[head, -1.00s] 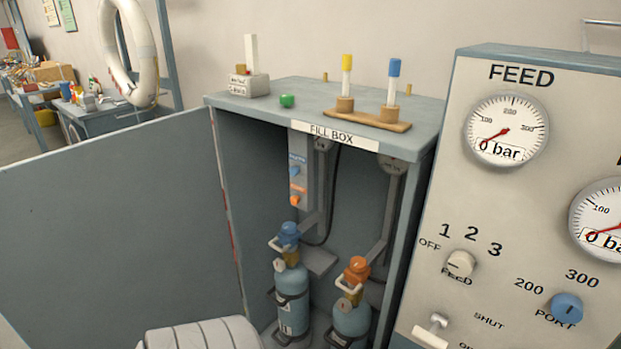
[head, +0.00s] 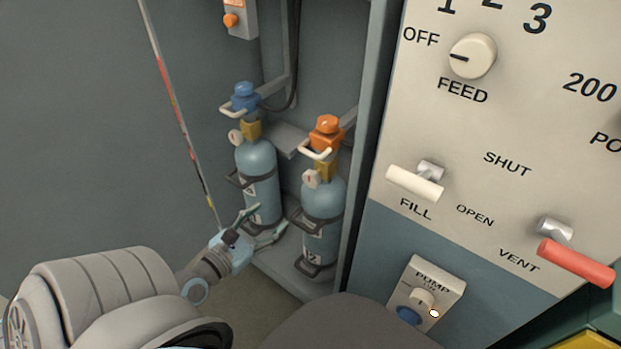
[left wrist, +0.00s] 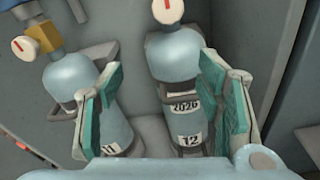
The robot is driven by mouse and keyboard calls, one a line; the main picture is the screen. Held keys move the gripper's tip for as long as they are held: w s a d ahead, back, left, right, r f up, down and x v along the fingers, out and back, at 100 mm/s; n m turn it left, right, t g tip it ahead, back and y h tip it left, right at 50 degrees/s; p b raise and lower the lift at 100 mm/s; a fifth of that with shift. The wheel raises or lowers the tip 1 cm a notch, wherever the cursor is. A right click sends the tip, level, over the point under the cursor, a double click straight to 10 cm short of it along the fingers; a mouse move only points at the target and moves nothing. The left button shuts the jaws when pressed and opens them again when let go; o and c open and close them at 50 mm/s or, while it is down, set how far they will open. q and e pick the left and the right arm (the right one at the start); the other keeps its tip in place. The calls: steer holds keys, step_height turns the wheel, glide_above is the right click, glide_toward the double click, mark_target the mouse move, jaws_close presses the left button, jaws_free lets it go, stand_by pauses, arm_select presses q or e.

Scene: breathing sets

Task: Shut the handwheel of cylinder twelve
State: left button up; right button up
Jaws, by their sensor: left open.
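Cylinder twelve (head: 323,203) is the right light-blue cylinder in the fill box; its label "12" shows in the left wrist view (left wrist: 180,118). It stands upright, topped by an orange handwheel (head: 327,127) with a white bail handle (head: 315,153) and a small gauge (head: 310,179). The handwheel is out of the left wrist view. My left gripper (head: 266,222) is open and empty, low before the two cylinders, well below the handwheel. In the left wrist view its jaws (left wrist: 162,82) frame cylinder twelve's body, apparently without touching. My right gripper is not in view.
A second cylinder (head: 257,170) with a blue handwheel (head: 243,98) stands left of cylinder twelve. The open door (head: 80,120) is at left. The control panel (head: 500,120) with its fill lever (head: 414,184) and red vent lever (head: 575,262) borders the box at right.

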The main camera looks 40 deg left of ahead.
mark_target(309, 180)
arm_select(q)
steer(key=w+r+n, duration=0.1)
steer(key=w, duration=0.4)
steer(key=w+d+r+n, duration=0.1)
steer(key=w+n, duration=0.1)
steer(key=w, duration=0.3)
steer(key=w+r+n+t, duration=0.1)
steer(key=w+n, duration=0.1)
steer(key=w, duration=0.3)
steer(key=shift+w+d+b, duration=0.1)
steer(key=shift+d+b, duration=0.05)
steer(key=shift+b, duration=0.25)
steer(key=c, duration=1.2)
steer(key=shift+o, duration=0.2)
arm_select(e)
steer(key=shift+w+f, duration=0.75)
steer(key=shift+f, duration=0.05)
